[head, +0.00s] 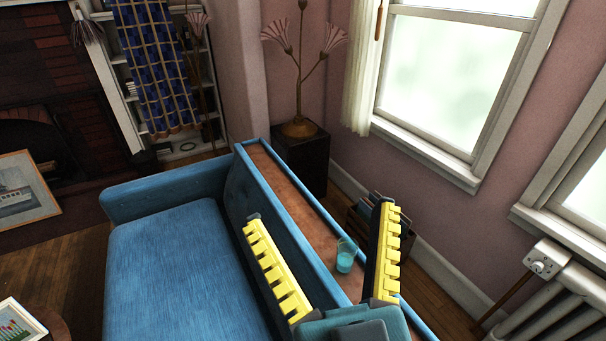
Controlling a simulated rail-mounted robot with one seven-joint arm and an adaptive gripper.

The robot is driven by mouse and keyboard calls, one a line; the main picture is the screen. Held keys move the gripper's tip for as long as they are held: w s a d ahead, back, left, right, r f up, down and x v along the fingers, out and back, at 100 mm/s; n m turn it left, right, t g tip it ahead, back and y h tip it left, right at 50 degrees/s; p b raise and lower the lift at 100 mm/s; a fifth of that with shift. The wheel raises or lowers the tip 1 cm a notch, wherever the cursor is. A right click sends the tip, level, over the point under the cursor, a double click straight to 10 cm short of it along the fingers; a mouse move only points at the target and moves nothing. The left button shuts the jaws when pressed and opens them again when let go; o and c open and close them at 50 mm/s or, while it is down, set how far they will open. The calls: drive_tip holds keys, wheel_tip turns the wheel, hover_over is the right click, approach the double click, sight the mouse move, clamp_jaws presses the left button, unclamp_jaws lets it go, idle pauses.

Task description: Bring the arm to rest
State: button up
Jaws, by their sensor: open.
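My gripper (318,222) is at the lower middle of the head view, with its two yellow-toothed fingers spread wide apart. It is open, and I see nothing held between the fingers. A glass with blue-green liquid (346,258) stands upright on the brown shelf top (290,195) behind the sofa. In the picture the glass shows between the fingers, close to the right one. I cannot tell how far the fingers are from it in depth.
A blue sofa (175,255) fills the lower left. A dark pedestal (303,165) with a flower-shaped lamp (300,125) stands in the corner. A radiator (560,300) is at the lower right under the windows. A framed picture (22,190) leans near the fireplace.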

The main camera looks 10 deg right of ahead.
wheel_tip(320, 180, up, 40)
drive_tip(key=p, duration=3.8)
drive_tip(key=shift+f, duration=0.15)
